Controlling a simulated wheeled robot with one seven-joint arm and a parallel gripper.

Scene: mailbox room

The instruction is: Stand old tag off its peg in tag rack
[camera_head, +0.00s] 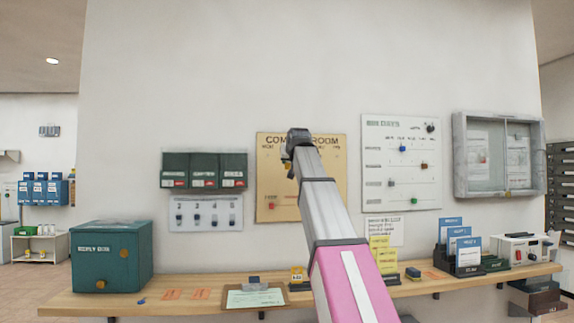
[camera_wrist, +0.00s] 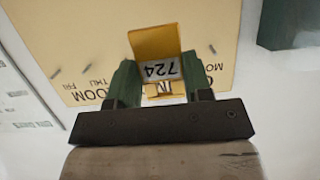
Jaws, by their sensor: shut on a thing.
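My gripper (camera_wrist: 160,80) is shut on a yellow tag (camera_wrist: 153,42) with a white label reading 724, upside down in the wrist view. The tag sits between the two green fingers, in front of the tan board (camera_wrist: 95,30) lettered COMMON ROOM. Whether the tag still touches a peg cannot be told. In the head view my gripper (camera_head: 298,140) is at the upper middle of the tan board (camera_head: 272,165), and the tag is not distinguishable there. A small yellow piece in a dark holder (camera_head: 299,278) stands on the shelf below; I cannot tell whether it is the tag rack.
A wooden shelf (camera_head: 190,300) runs below the boards. It carries a green box (camera_head: 110,255), a clipboard (camera_head: 255,297), yellow cards (camera_head: 383,255) and a blue card stand (camera_head: 455,245). A white pegboard (camera_head: 400,165) and grey display case (camera_head: 498,155) hang right. Small pegs (camera_wrist: 85,70) stick out near my fingers.

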